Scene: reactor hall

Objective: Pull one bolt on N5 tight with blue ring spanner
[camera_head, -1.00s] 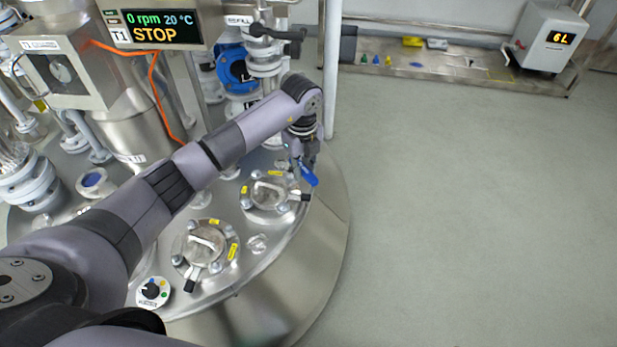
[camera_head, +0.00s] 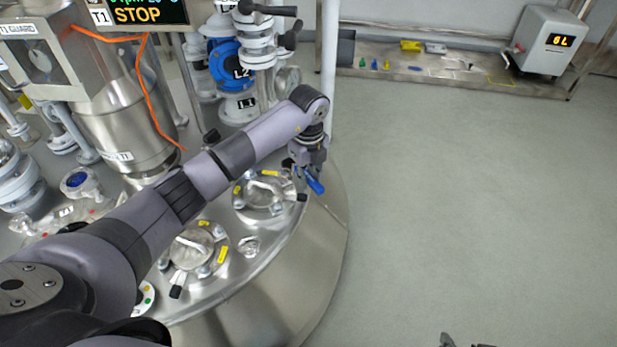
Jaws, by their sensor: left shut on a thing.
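The blue ring spanner (camera_head: 316,185) shows as a short blue piece at the right rim of the vessel top. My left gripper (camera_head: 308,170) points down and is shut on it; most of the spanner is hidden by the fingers. They are just right of the far round lid (camera_head: 264,194), which has bolts around its flange and yellow tags. Its tag is too small to read, so I cannot tell whether it is N5. Whether the spanner touches a bolt is unclear. A dark tip of my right gripper (camera_head: 462,343) shows at the bottom edge.
A nearer bolted lid (camera_head: 192,248) sits on the steel vessel top. Blue valve L2 (camera_head: 232,68) and piping stand behind my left arm. A white upright post (camera_head: 329,90) rises close behind the gripper. The floor at right is clear up to a low bench (camera_head: 440,68).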

